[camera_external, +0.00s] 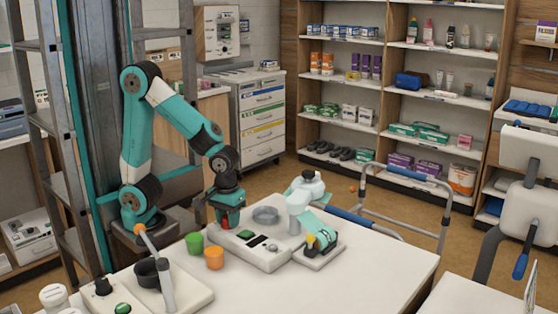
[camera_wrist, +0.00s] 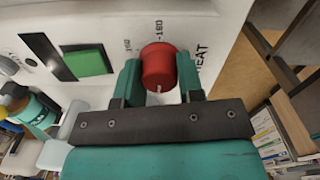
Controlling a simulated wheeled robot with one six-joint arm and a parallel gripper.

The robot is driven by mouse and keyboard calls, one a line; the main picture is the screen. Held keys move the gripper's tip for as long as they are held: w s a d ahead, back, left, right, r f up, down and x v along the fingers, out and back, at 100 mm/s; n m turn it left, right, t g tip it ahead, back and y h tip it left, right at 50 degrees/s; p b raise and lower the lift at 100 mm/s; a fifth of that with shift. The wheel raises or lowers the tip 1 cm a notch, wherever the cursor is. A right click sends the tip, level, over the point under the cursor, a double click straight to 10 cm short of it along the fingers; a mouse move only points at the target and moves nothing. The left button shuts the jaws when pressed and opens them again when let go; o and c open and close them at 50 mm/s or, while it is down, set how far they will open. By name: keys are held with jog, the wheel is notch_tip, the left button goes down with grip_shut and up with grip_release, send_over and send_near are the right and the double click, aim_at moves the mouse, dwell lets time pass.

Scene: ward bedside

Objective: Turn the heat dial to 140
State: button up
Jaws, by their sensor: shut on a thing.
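The heat dial is a red round knob (camera_wrist: 158,66) on a white appliance (camera_wrist: 107,20), with "HEAT" printed beside it. A short white mark shows on the knob's near lower side, toward my gripper. My gripper (camera_wrist: 158,80) has its two teal fingers on either side of the knob, shut on it. In the external view my gripper (camera_external: 227,221) points down at the left end of the white appliance (camera_external: 262,257), where a bit of red shows.
A green cup (camera_external: 194,243) and an orange cup (camera_external: 214,258) stand close left of the appliance. A black switch plate with a green button (camera_wrist: 88,62) lies near the dial. The table's right front (camera_external: 370,275) is clear.

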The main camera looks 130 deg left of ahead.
jog(key=m+p, duration=0.3)
jog(key=m, duration=0.2)
jog(key=shift+r+m, duration=0.15)
jog(key=shift+m, duration=0.25)
jog(key=m+p, duration=0.2)
jog(key=m, duration=0.2)
jog(key=shift+m+p, duration=0.35)
jog(key=shift+m, duration=0.05)
jog(key=o, duration=0.9)
notch_tip(320, 180, up, 17)
jog(key=shift+r+p, duration=0.1)
jog(key=shift+p, duration=1.15)
